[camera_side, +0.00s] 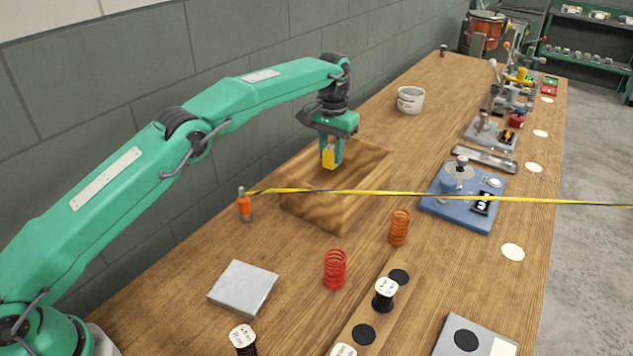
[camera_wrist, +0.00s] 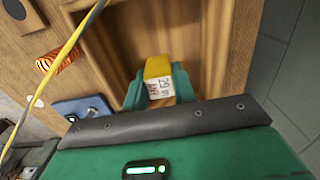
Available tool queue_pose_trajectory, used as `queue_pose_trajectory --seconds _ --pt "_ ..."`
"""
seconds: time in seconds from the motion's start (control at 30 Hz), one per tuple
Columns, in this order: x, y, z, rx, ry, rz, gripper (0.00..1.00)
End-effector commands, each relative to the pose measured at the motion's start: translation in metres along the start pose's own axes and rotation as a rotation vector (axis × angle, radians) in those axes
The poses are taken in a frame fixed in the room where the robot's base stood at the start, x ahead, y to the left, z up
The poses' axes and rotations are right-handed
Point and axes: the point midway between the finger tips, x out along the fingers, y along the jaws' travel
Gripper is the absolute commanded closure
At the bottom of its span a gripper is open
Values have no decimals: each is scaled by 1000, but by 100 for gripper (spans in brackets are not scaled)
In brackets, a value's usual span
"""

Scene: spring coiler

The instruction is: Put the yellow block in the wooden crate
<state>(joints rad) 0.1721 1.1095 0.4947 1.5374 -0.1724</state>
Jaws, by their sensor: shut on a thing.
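The yellow block (camera_side: 328,158) is held between the fingers of my gripper (camera_side: 331,153), above the wooden crate. In the wrist view the yellow block (camera_wrist: 158,70) shows a white label with dark marks, and the green fingers of my gripper (camera_wrist: 158,92) are shut on its sides. The wooden crate (camera_side: 325,211) is an open box on the bench; its inside and wall (camera_wrist: 235,35) lie behind the block in the wrist view. The block looks near the crate's opening, but how far it is above the floor I cannot tell.
A yellow-black striped tape (camera_side: 450,197) stretches across the side view in front of the crate. A blue machine base (camera_side: 455,205) is to the right, a white cup (camera_side: 410,100) behind.

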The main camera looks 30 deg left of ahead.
Motion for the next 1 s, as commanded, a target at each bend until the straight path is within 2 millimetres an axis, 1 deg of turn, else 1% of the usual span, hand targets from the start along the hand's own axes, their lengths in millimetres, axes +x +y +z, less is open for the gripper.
queue_pose_trajectory --seconds 0.37,0.57,0.7,0.8,0.9,1.0 --pt "6 2 -2 0 -1 0 95" --pt "24 2 -1 0 -3 -1 95" --pt "45 2 -1 0 -3 -1 95" --pt "57 2 -1 0 -3 0 95" --pt "63 2 -1 0 0 0 95" --pt "65 2 -2 0 1 0 95"
